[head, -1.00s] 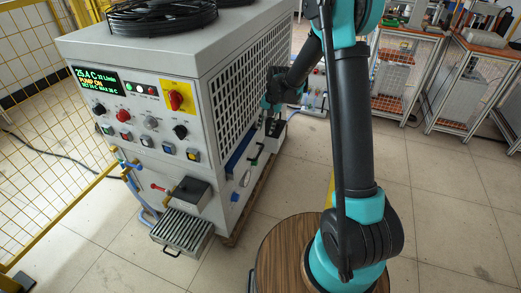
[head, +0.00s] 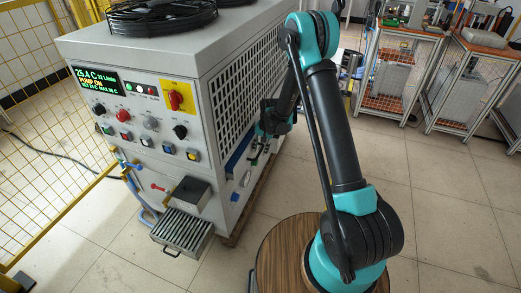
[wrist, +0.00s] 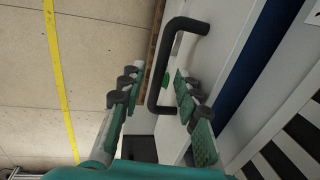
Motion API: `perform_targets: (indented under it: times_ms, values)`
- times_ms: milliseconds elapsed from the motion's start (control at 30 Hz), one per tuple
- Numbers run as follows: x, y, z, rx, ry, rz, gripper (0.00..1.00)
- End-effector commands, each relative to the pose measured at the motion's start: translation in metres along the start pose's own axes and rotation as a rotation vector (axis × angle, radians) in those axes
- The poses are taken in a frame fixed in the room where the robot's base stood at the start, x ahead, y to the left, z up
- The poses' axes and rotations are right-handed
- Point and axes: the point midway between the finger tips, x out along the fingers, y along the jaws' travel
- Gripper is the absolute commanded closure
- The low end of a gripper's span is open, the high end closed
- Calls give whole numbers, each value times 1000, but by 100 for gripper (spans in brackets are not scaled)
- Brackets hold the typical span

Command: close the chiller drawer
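The chiller is the large grey cabinet (head: 130,60) with a control panel. A ribbed grey drawer (head: 183,230) with a dark handle sticks out low at its front. My gripper (head: 259,152) is low at the cabinet's right side. In the wrist view, my gripper (wrist: 156,76) is open, its green-padded fingers on either side of a black bar handle (wrist: 153,85) on a pale panel. I cannot tell whether the fingers touch the handle. My gripper and arm hide much of that side area in the head view, so how far any side drawer stands out is unclear.
A small dark box (head: 190,193) juts out above the ribbed drawer. A yellow mesh fence (head: 40,150) stands at left. Metal-framed workbenches (head: 405,70) stand at back right.

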Motion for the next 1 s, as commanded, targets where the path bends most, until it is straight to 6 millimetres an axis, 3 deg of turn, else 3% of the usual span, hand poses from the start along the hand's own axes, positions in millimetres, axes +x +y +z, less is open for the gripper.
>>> perform_targets:
  times_ms: [267, 533, 1000]
  values:
    - [1, 0, 0, 0, 0, 0, 69]
    - [1, 0, 0, 0, 0, 0, 100]
    - [2, -8, 0, -1, 0, 0, 100]
